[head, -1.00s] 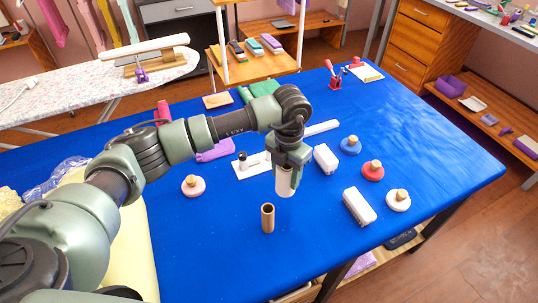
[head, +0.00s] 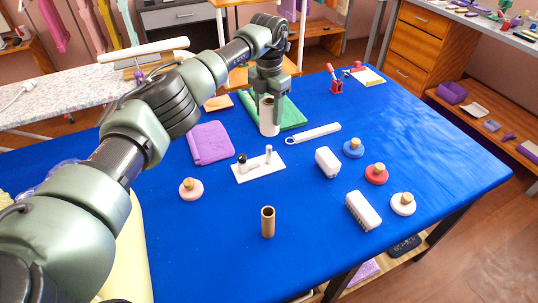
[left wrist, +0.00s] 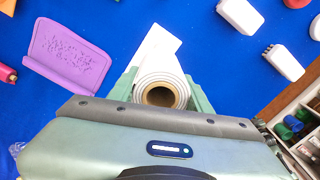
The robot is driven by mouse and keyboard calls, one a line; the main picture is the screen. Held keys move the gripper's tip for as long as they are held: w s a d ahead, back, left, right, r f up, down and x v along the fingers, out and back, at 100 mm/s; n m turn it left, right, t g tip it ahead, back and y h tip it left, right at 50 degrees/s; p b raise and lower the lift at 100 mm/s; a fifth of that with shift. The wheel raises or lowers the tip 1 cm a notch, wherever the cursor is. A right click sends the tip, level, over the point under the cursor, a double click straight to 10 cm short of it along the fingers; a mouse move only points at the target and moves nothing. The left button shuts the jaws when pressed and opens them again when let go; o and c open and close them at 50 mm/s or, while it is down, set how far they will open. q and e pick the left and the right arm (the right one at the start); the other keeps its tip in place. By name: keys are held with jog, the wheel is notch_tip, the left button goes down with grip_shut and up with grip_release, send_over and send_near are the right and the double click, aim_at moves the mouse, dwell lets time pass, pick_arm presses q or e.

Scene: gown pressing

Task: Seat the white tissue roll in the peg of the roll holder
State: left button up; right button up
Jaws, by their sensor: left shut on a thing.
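The white tissue roll (head: 269,120) is upright in my left gripper (head: 267,98), which is shut on it. In the head view it appears above and behind the roll holder, in front of the green cloth. The roll holder (head: 245,175) is a white plate with a bare white peg (head: 268,154) and a shorter black-topped post (head: 242,162). In the left wrist view the roll's open core (left wrist: 160,96) faces me between the green fingers. A white plate (left wrist: 155,45), apparently the holder, is partly hidden behind the roll. The peg is not visible there.
A brown tube (head: 268,222) stands in front of the holder. White brushes (head: 327,162) and wooden-knobbed discs (head: 376,174) stand farther right. Blue table is clear around the tube.

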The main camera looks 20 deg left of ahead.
pick_arm(q)
jog(key=shift+w+a+r, duration=0.1)
jog(key=shift+w+a, duration=0.05)
jog(key=shift+w, duration=0.05)
dwell(0.4)
jog(key=shift+f+b, duration=1.3)
jog(key=shift+f, duration=1.55)
jog(key=shift+s+f, duration=0.1)
jog(key=shift+f+b, duration=0.65)
jog(key=shift+f, duration=0.7)
jog(key=shift+f, duration=0.2)
